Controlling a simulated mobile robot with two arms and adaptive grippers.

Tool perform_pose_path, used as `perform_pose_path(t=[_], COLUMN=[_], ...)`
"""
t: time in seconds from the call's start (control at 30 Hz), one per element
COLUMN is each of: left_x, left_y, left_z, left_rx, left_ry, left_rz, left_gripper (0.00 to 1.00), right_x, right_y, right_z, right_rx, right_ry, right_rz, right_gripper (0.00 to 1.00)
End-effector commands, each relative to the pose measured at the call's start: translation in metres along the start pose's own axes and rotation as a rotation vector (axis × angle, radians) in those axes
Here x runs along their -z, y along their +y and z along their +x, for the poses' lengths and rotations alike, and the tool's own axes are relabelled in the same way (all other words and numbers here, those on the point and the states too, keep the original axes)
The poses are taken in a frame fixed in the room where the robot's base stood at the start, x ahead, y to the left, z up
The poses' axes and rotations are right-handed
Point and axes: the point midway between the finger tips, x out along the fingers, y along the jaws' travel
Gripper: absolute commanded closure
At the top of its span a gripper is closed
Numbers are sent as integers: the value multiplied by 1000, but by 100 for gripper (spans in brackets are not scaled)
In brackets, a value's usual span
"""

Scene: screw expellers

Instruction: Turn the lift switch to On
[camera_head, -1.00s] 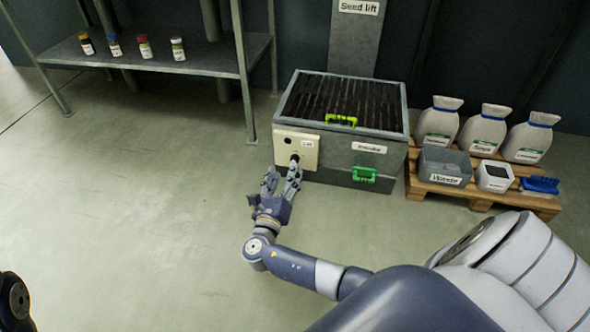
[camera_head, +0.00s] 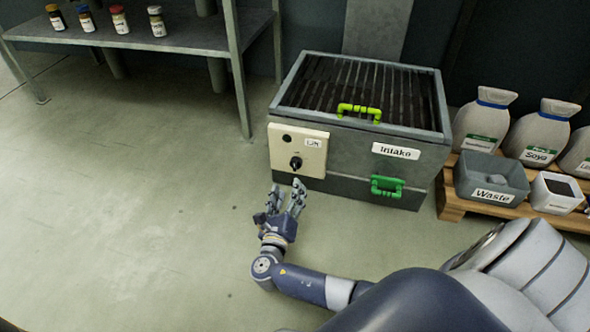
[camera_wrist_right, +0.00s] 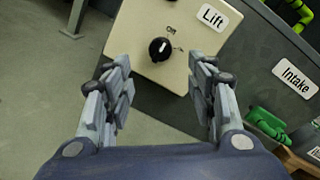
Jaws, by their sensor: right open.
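The lift switch (camera_head: 296,163) is a black rotary knob on a cream panel (camera_head: 312,157) on the front left of the intake box. In the right wrist view the knob (camera_wrist_right: 160,49) has a white pointer mark, and the panel carries the word "Off" above it and a "Lift" label (camera_wrist_right: 213,16). My right gripper (camera_head: 286,190) is open and empty, just in front of and below the knob, apart from it. In the right wrist view its fingers (camera_wrist_right: 160,88) stand either side below the knob. My left gripper is out of view.
The intake box (camera_head: 365,165) has a grated top, a lime handle (camera_head: 359,111) and a green handle (camera_head: 387,187). A pallet (camera_head: 453,203) with sacks, a waste bin (camera_head: 491,182) and a white container (camera_head: 556,193) stands right. A shelf (camera_head: 178,36) with jars is left. Floor left is clear.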

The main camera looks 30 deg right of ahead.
Motion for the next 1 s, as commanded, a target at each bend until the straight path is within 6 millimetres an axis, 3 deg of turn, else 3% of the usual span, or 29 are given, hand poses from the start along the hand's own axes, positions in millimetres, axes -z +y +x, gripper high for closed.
perform_pose_path(t=[0.3,0.5,0.7,1.0], left_x=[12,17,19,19], left_y=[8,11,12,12], left_z=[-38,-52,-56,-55], left_rx=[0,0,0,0], left_ry=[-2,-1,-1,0], left_rz=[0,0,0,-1], left_gripper=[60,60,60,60], right_x=[4,3,0,0], right_y=[2,2,0,0], right_z=[58,83,94,95], right_rx=[2,0,1,0], right_ry=[-4,-2,-1,-1], right_rz=[1,0,0,0], right_gripper=[48,48,48,51])
